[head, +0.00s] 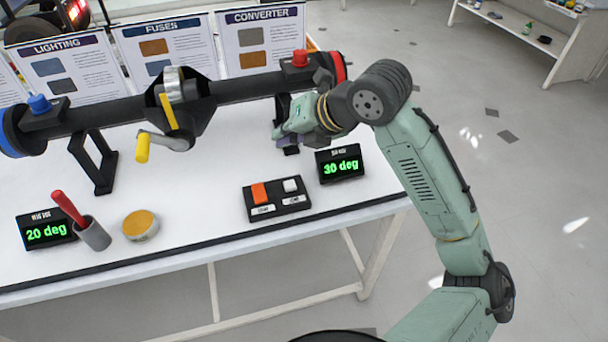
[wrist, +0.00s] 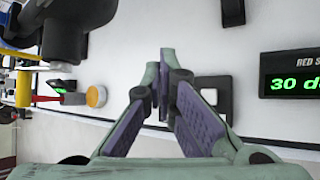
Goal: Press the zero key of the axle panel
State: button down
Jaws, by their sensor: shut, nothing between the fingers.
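The axle panel (head: 278,207) is a small black box lying on the white table near its front edge. It has a raised orange key (head: 260,193) on the left and a white key (head: 291,185) on the right. The small labels below them are too blurred to read. My gripper (head: 285,137) is shut and empty, above the table and behind the panel in the head view. In the wrist view, the shut fingers (wrist: 163,80) partly hide the panel (wrist: 224,83); a pale key shows beside them, and the orange key is hidden.
A display (head: 340,165) reading 30 deg stands right of the panel. A black axle (head: 245,89) with a yellow-handled crank spans the table. At left are a 20 deg display (head: 46,230), a grey cup (head: 93,234) with a red-handled tool and a round tin (head: 140,226).

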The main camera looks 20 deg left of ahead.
jog(key=shift+w+d+f, duration=0.15)
jog(key=shift+d+f, duration=0.05)
jog(key=shift+d, duration=0.55)
jog(key=shift+f, duration=0.15)
jog(key=b, duration=0.6)
send_over(293, 182)
notch_tip(293, 182, down, 8)
jog(key=shift+r, duration=0.1)
jog(key=shift+f, duration=0.4)
jog(key=shift+f+b, duration=0.15)
jog(key=shift+b, duration=0.15)
jog(key=shift+f+b, duration=0.3)
jog(key=shift+b, duration=0.15)
